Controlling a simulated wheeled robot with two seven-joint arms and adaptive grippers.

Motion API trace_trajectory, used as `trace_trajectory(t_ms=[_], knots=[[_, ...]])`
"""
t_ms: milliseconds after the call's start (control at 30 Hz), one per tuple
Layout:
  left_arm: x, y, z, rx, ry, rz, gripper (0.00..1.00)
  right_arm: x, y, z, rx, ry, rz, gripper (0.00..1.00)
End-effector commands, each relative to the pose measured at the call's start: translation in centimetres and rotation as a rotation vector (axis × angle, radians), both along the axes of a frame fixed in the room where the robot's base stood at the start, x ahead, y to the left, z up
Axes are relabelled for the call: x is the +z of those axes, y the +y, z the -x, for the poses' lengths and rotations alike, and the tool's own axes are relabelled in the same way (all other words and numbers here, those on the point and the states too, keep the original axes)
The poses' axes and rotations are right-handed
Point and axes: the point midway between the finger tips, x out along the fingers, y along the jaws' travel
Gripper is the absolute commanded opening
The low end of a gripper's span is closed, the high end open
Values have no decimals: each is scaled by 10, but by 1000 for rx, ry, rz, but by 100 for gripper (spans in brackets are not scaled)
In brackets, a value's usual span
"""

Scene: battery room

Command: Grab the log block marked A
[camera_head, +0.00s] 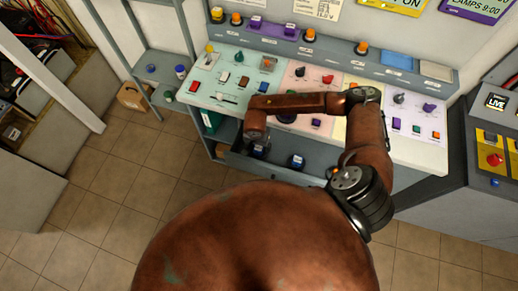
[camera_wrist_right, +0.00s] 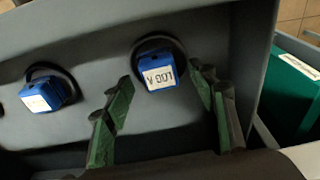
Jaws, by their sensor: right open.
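The log block marked A (camera_wrist_right: 158,72) is blue with a white label that reads upside down in the right wrist view. It sits on a round dark base in a grey drawer or tray (camera_wrist_right: 95,35). My right gripper (camera_wrist_right: 162,84) is open, with its green-padded fingers on either side of the block in that view; I cannot tell whether they touch it. My left gripper is not in view.
A second blue block (camera_wrist_right: 46,95) sits beside block A; its label is unreadable. A green box or binder (camera_wrist_right: 290,85) stands beyond the grey wall. The console top (camera_head: 225,80) above holds several switches and knobs. Tiled floor (camera_head: 110,190) is clear at left.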

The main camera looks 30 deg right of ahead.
Motion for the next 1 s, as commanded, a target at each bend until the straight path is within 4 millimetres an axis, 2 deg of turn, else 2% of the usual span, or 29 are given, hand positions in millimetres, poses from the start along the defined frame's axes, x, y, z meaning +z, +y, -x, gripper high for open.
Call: trace_trajectory(t_ms=[167,433,1000], knots=[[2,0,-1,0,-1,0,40,-19,-2,-1,-3,1,0,52],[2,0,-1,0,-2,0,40,-22,-3,-2,-2,0,-1,52],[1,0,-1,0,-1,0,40,-21,-3,-2,-3,0,-1,12]])
